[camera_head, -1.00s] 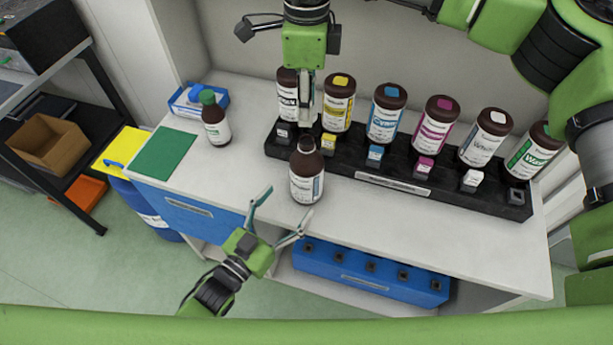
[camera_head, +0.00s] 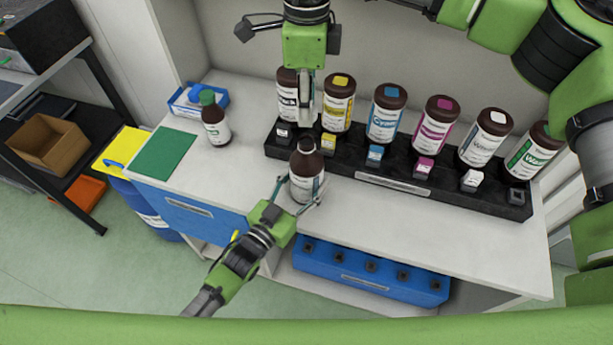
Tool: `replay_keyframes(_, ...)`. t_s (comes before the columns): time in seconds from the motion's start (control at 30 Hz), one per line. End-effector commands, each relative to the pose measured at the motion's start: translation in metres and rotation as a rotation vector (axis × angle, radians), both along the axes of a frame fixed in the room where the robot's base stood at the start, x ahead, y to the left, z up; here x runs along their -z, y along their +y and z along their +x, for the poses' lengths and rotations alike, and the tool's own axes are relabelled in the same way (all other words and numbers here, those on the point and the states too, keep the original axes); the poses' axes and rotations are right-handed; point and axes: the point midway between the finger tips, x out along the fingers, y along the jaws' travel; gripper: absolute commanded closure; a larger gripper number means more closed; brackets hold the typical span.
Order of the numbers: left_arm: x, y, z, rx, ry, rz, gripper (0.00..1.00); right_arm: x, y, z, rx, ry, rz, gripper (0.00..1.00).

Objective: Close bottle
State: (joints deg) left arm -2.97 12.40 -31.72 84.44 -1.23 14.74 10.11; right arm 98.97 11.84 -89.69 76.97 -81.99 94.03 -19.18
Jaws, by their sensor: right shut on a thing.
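A brown bottle (camera_head: 306,172) with a white and blue label and a dark neck stands upright at the front of the white bench. My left gripper (camera_head: 299,190) reaches in from the lower left. Its open fingers lie on either side of the bottle's lower part; contact cannot be made out. My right gripper (camera_head: 305,110) points down from above, just behind and over the bottle's mouth. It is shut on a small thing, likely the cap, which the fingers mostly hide.
A black rack (camera_head: 515,208) behind holds several brown ink bottles with coloured labels, with small coloured caps in front. A green-capped bottle (camera_head: 214,122), a blue tray (camera_head: 183,110) and a green mat (camera_head: 163,153) are at the left. The bench's front right is clear.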

Motion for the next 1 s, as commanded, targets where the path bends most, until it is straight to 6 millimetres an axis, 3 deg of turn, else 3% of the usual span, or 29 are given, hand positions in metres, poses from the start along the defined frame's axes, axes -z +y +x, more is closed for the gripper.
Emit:
replay_keyframes(0.03,0.0,0.0,0.0,0.0,0.0,0.0,0.62,0.0,0.0,0.0,0.0,0.0,0.0,0.81)
replay_keyframes(0.1,0.0,0.0,0.0,0.0,0.0,0.0,0.8,0.0,0.0,0.0,0.0,0.0,0.0,0.81)
replay_keyframes(0.13,0.0,0.0,0.0,0.0,0.0,0.0,0.85,0.0,0.0,0.0,0.0,0.0,0.0,0.81)
replay_keyframes(0.27,0.0,0.0,0.0,0.0,0.0,0.0,0.85,0.003,0.0,0.0,0.0,0.001,0.0,0.81)
replay_keyframes(0.6,0.0,0.0,0.0,0.0,0.0,0.0,0.85,0.048,0.0,-0.001,0.0,0.003,-0.003,0.81)
replay_keyframes(1.0,0.0,0.0,0.0,0.0,0.0,0.0,0.85,0.05,0.0,0.0,0.0,0.0,-0.002,0.81)
